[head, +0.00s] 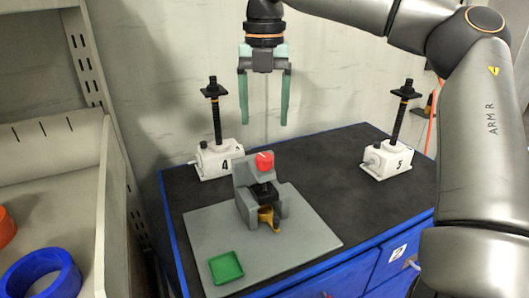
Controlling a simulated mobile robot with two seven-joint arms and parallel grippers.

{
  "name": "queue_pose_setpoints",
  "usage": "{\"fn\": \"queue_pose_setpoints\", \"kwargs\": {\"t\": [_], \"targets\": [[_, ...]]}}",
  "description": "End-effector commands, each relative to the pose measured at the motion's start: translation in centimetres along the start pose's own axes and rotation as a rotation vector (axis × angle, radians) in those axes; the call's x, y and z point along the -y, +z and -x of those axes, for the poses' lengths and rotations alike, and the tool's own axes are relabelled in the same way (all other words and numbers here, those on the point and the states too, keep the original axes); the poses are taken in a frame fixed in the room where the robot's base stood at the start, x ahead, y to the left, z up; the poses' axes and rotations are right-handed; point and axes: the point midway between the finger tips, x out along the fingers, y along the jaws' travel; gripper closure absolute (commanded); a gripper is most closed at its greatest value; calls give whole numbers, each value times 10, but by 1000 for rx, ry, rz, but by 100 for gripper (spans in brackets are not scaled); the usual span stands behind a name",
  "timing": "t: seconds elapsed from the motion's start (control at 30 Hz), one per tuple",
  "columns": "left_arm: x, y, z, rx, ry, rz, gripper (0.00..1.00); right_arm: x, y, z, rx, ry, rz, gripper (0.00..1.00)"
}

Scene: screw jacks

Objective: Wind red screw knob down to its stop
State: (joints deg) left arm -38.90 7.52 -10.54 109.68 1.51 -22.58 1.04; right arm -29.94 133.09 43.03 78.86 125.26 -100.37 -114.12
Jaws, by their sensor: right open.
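The red screw knob (265,161) sits on top of a grey fixture (243,195) on a grey base plate (313,232). A black part and a yellow-orange piece (268,216) show below the knob at the fixture's front. My right gripper (264,120) is open and empty, with its fingers pointing down. In the picture it is above the knob and apart from it. Two white screw jacks with black spindles stand behind: jack 4 (222,160) at the left and jack 5 (387,162) at the right. My left gripper is not in view.
A green tray (226,268) lies at the plate's front left. The dark tabletop (320,165) has a blue edge and free room between the jacks. A shelf unit (105,220) at the left holds a blue ring (42,277) and an orange object (5,228). A wall stands behind.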

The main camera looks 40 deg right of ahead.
Motion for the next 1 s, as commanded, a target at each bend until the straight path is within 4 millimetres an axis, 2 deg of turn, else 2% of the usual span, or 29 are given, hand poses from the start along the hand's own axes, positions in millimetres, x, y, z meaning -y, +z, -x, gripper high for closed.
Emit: {"fn": "queue_pose_setpoints", "kwargs": {"t": [0.2,0.4,0.6,0.87,1.0], "targets": [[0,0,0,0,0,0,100,0,-1,-48,-4,-1,0,24],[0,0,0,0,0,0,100,0,0,-78,-2,-2,-1,24],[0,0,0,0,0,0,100,0,0,-90,-1,0,-3,24],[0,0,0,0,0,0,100,0,0,-92,0,0,-3,24],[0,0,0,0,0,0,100,0,0,-91,0,0,-3,39]]}}
